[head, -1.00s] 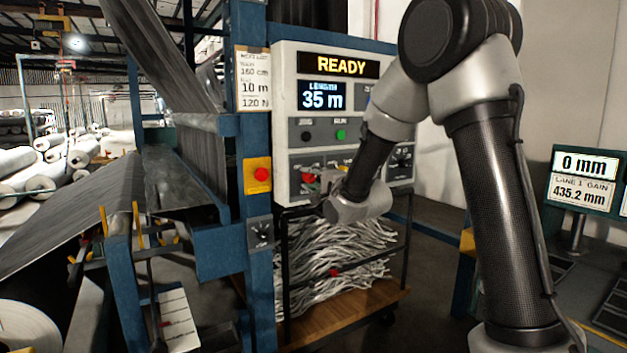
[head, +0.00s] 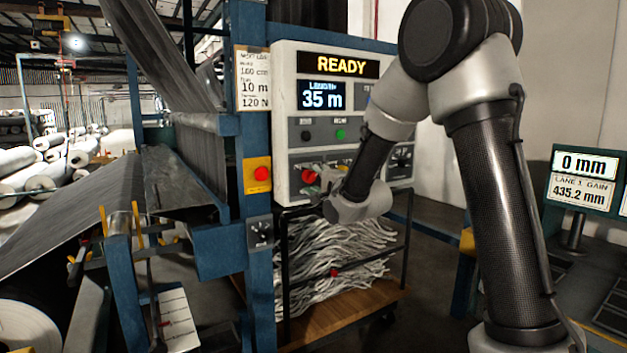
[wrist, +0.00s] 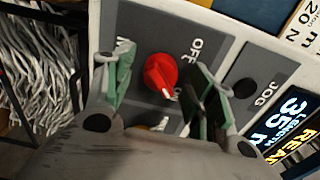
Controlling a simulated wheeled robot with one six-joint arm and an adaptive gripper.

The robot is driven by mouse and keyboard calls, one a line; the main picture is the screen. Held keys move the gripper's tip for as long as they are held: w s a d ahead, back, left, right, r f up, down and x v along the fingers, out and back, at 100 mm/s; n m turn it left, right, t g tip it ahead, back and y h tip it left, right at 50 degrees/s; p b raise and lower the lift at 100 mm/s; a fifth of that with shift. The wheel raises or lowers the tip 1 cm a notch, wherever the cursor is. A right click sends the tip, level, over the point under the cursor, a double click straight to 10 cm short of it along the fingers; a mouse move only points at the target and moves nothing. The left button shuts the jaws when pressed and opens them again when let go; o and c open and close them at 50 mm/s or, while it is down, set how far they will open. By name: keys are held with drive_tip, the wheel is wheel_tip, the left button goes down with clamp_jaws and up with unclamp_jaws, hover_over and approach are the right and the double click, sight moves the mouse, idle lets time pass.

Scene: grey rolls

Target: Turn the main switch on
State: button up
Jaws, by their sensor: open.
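The main switch is a red rotary knob (wrist: 160,72) with a white mark on its lower edge, set in a dark grey plate. An OFF label stands beside it in the wrist view; other lettering is partly covered. My gripper (wrist: 163,80) is open, its green-padded fingers on opposite sides of the knob. A gap shows on the left; I cannot tell whether the right finger touches. In the head view the red knob (head: 309,177) shows at the panel's lower left, and my wrist hides most of the fingers.
The control panel (head: 287,110) reads READY and 35 m, with JOG and RUN buttons above the knob. A red button on a yellow plate (head: 257,175) sits on the blue post to the left. A cart of grey strips (head: 340,250) stands below the panel.

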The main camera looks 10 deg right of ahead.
drive_tip(key=v, duration=0.7)
drive_tip(key=shift+s, duration=0.2)
drive_tip(key=s+d+f+n+g+h, duration=0.2)
drive_tip(key=s+f+n+g, duration=0.15)
drive_tip(key=f, duration=0.35)
drive_tip(key=s+d+f+n+g+h, duration=0.1)
drive_tip(key=s+d+f+n+g, duration=0.1)
drive_tip(key=f+n+g, duration=0.3)
drive_tip(key=s+d+f+n+g+h, duration=0.2)
drive_tip(key=s+d+f, duration=0.1)
drive_tip(key=s, duration=0.5)
drive_tip(key=s+d+r+n, duration=0.1)
drive_tip(key=s+d+r, duration=0.1)
drive_tip(key=s, duration=0.5)
drive_tip(key=s+d+r+n+g, duration=0.1)
drive_tip(key=s+r, duration=0.3)
drive_tip(key=s, duration=0.4)
drive_tip(key=s+d+r+n+g, duration=0.1)
drive_tip(key=s+r, duration=0.3)
drive_tip(key=s, duration=0.4)
drive_tip(key=shift+d+n+h, duration=0.3)
drive_tip(key=shift+d+n, duration=0.25)
drive_tip(key=shift+d, duration=0.25)
